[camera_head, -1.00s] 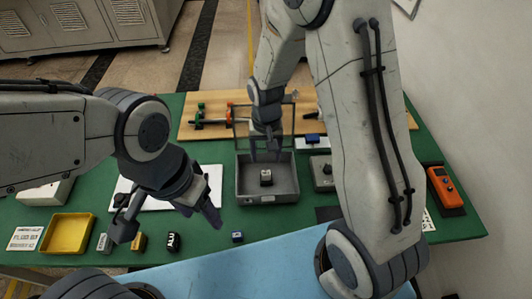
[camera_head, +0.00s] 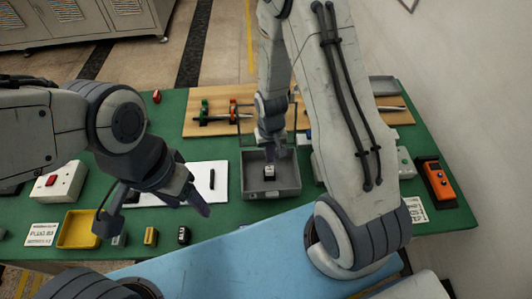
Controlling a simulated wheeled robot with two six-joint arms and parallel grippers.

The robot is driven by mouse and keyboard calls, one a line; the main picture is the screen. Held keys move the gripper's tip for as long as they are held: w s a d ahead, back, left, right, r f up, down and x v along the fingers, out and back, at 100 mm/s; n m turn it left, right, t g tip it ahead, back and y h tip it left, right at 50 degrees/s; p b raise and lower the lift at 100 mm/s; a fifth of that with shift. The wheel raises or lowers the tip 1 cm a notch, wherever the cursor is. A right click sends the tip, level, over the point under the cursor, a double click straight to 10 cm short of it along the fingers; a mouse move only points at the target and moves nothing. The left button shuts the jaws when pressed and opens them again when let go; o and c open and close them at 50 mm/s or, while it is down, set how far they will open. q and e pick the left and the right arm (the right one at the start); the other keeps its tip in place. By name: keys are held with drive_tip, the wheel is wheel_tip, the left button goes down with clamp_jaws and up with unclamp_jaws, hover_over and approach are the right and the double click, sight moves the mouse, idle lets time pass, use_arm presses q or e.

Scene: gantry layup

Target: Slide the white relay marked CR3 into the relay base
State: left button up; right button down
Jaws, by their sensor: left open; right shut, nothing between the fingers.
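A small white and dark block (camera_head: 269,173) sits in the open grey tray (camera_head: 287,192). I cannot read a CR3 mark on it or tell whether it is the relay or its base. My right gripper (camera_head: 271,152) is shut and empty, pointing down just above and behind this block. It partly blends with the tray's dark interior. My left gripper (camera_head: 152,214) is open and empty, over the table's left front. Near it stand small grey (camera_head: 119,240), yellow (camera_head: 150,236) and black (camera_head: 183,236) blocks, their markings too small to read.
A yellow tray (camera_head: 97,242) and a white box with a red button (camera_head: 58,183) stand at left. A white sheet (camera_head: 207,194) bears a dark bar. A wooden board (camera_head: 195,127) lies behind the grey tray. An orange device (camera_head: 438,182) is at right.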

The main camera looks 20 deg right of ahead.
sight(270, 169)
drive_tip(key=shift+f+b, duration=1.5)
drive_tip(key=shift+f, duration=0.7)
drive_tip(key=shift+f+b, duration=0.3)
drive_tip(key=shift+f, duration=0.15)
drive_tip(key=shift+r, duration=0.2)
wheel_tip(270, 169, up, 3)
drive_tip(key=p, duration=0.2)
drive_tip(key=shift+f+p, duration=0.1)
drive_tip(key=shift+p, duration=0.3)
wheel_tip(270, 169, up, 10)
drive_tip(key=b, duration=0.1)
drive_tip(key=s+a+r+n, duration=0.4)
drive_tip(key=s+a+r, duration=0.2)
drive_tip(key=s, duration=0.3)
drive_tip(key=s+a+r+n+y, duration=0.1)
drive_tip(key=s+a+r+n, duration=0.3)
drive_tip(key=s, duration=0.5)
wheel_tip(270, 169, up, 2)
drive_tip(key=a, duration=0.3)
drive_tip(key=shift+r+n, duration=0.25)
drive_tip(key=shift+n, duration=0.15)
drive_tip(key=shift+d, duration=0.15)
